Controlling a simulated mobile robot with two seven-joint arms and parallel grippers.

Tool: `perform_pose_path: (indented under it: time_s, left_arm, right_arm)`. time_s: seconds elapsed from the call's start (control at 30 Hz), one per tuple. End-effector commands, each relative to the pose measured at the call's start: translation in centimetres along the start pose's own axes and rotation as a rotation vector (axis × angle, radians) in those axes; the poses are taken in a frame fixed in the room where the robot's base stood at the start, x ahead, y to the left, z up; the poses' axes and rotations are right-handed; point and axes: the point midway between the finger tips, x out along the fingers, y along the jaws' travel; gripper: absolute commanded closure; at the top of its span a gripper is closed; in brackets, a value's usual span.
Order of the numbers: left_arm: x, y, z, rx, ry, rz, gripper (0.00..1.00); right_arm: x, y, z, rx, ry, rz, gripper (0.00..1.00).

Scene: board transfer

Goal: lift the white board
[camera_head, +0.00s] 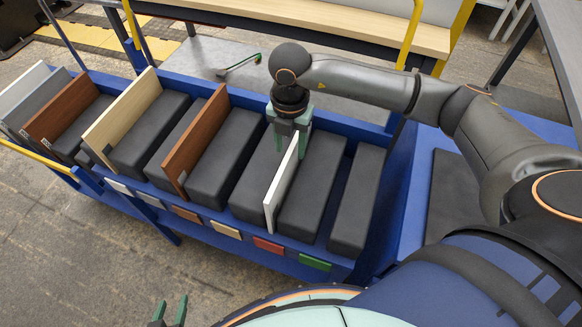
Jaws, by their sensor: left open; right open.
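A thin white board (280,190) stands upright in the blue rack, between two dark grey padded blocks. My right gripper (292,147) is over the far end of this board. Its green fingers are open, and the board's top far corner appears to lie between them; I cannot tell whether they touch it. My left gripper (169,312) is open at the bottom edge, in front of the rack and well away from the board. Only its green fingertips show. Another white board (22,88) stands at the far left.
The blue rack (375,128) also holds a grey board, brown boards (196,138) and a tan board (122,117) among dark blocks (357,200). Coloured tags (268,245) line its front. Behind are a green-handled tool (240,65) and a wooden bench (320,22).

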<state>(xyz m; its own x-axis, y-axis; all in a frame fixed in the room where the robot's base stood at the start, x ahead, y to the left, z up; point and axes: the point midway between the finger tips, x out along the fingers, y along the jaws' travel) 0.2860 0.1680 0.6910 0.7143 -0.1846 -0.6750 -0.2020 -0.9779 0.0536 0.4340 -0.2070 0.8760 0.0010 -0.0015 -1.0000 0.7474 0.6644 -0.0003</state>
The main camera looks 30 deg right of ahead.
Motion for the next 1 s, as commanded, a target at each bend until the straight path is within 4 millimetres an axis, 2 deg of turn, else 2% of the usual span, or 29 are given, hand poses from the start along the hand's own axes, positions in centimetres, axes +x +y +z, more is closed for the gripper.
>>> perform_pose_path:
  time_s: [0.2, 0.3, 0.57, 1.0]
  left_arm:
    - [-0.3, 0.0, -0.3, 0.000, 0.000, 0.000, 0.50]
    - [-0.3, 0.0, -0.3, 0.000, 0.000, 0.000, 0.50]
    - [-0.3, 0.0, -0.3, 0.000, 0.000, 0.000, 0.50]
    - [-0.3, 0.0, -0.3, 0.001, 0.001, 0.000, 0.50]
  right_arm:
    - [3.3, -0.3, -0.2, -0.001, 0.003, -0.003, 0.50]
    - [4.3, -0.3, -0.2, -0.001, 0.003, -0.001, 0.50]
    - [4.7, -0.3, -0.2, -0.001, 0.002, 0.000, 0.50]
    - [4.7, -0.3, -0.2, -0.002, 0.002, 0.000, 0.97]
